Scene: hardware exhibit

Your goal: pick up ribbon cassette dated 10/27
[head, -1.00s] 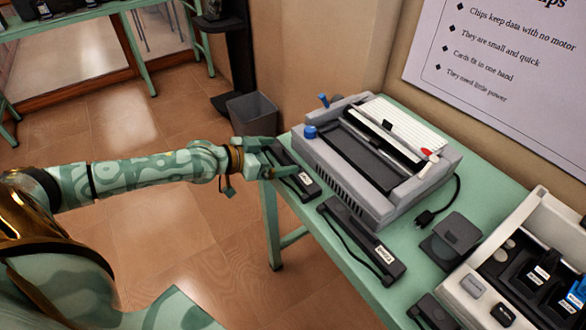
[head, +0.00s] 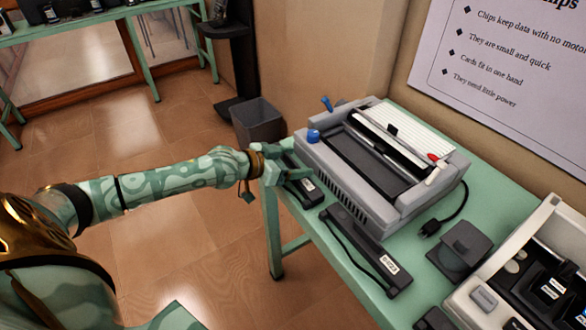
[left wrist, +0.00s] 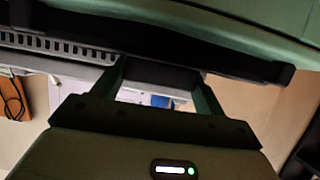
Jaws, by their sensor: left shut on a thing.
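A dark, slim ribbon cassette (head: 311,197) with a small white label lies at the left end of the green table, beside the printer. The label is too small to read. My left gripper (head: 292,172) is at this cassette and shut on it, partly covering it. In the left wrist view the dark cassette (left wrist: 240,62) runs across the picture at the fingers (left wrist: 160,85). A second long dark cassette (head: 352,236) with a white label lies in front of the printer; its date is not clearly legible. My right gripper is not in view.
The grey printer (head: 345,205) stands close beside the held cassette. A black cable and plug (head: 430,228), a dark flat device (head: 462,246) and a white tray (head: 545,225) of cartridges lie to the right. A grey bin (head: 258,122) stands on the floor behind.

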